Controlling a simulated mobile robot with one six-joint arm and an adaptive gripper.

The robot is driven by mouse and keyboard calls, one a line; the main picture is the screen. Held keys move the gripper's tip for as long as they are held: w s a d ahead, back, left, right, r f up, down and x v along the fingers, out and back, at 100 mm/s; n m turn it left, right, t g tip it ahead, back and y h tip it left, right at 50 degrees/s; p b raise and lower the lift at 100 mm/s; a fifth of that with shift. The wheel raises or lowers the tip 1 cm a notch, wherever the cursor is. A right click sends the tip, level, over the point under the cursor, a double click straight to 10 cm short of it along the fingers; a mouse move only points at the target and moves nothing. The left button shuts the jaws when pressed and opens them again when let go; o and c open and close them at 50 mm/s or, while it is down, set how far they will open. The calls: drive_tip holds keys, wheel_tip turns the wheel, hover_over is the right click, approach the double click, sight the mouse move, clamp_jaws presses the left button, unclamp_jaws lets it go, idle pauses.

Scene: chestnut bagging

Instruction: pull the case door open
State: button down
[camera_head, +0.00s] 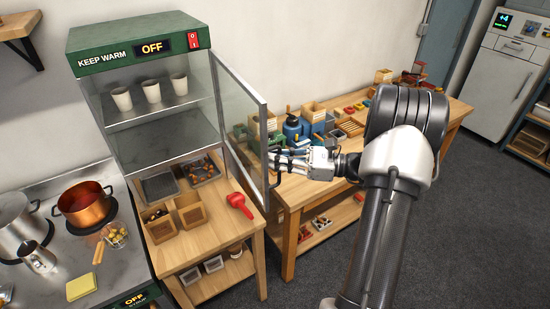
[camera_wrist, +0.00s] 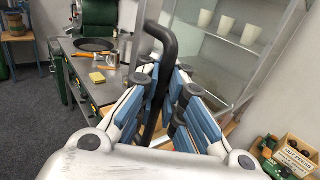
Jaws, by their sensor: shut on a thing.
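The warming case (camera_head: 140,130) has a green top marked KEEP WARM and OFF. Its glass door (camera_head: 241,115) is hinged on the right side and stands swung well out, leaving the front open. My gripper (camera_head: 276,160) is at the outer edge of the door. In the wrist view, my gripper (camera_wrist: 162,85) is shut on the black door handle (camera_wrist: 157,38), which runs up between the blue-padded fingers.
Several white cups (camera_head: 152,91) stand on the case's upper shelf. A red scoop (camera_head: 239,204) and wooden boxes (camera_head: 190,211) lie on the wooden stand below. A workbench (camera_head: 300,190) with boxes and tools is behind my arm. A copper pot (camera_head: 85,204) stands at left.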

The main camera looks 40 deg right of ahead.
drive_tip(key=shift+s+f, duration=0.15)
drive_tip(key=c, duration=1.8)
unclamp_jaws()
drive_tip(key=shift+s, duration=0.2)
drive_tip(key=shift+o, duration=0.5)
drive_tip(key=shift+w, duration=0.15)
drive_tip(key=shift+r, duration=0.2)
drive_tip(key=shift+d, duration=0.1)
drive_tip(key=v, duration=1.2)
